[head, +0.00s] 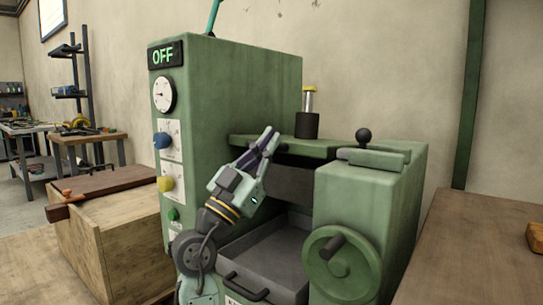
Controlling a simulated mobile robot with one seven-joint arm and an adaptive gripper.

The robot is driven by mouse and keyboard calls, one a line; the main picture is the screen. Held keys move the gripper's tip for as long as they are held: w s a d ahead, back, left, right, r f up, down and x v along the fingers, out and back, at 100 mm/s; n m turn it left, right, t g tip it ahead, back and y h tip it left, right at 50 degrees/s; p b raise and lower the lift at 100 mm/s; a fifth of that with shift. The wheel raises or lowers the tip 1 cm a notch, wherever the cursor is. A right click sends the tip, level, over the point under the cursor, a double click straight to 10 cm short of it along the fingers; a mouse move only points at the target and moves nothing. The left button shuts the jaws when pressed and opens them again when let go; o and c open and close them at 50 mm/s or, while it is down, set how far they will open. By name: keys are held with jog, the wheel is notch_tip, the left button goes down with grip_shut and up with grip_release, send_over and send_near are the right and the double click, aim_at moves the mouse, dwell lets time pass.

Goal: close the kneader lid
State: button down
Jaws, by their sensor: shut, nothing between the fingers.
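The kneader is a green machine (225,90) with a dark open cavity (290,183) in its middle. A flat green plate (325,143) lies over the back of the cavity and looks like the lid; I cannot tell for certain. A dark cylinder (307,125) with a yellow-topped metal pin stands on or behind it. My gripper (270,139) is shut and empty, pointing up and right in front of the plate's left part. Its fingers overlap the plate's front edge in the picture; I cannot tell whether they touch.
A grey tray (275,262) with a front handle sits below the cavity. At right, a green housing (385,190) carries a handwheel (342,264) and a black ball knob (363,135). The machine's sign (165,55) reads OFF. A wooden crate (120,235) stands left, a brown table (480,245) right.

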notch_tip(320, 180, down, 5)
jog(key=b, duration=0.4)
jog(key=shift+s+a+r, duration=0.1)
jog(key=shift+s+r, duration=0.05)
jog(key=shift+r, duration=0.05)
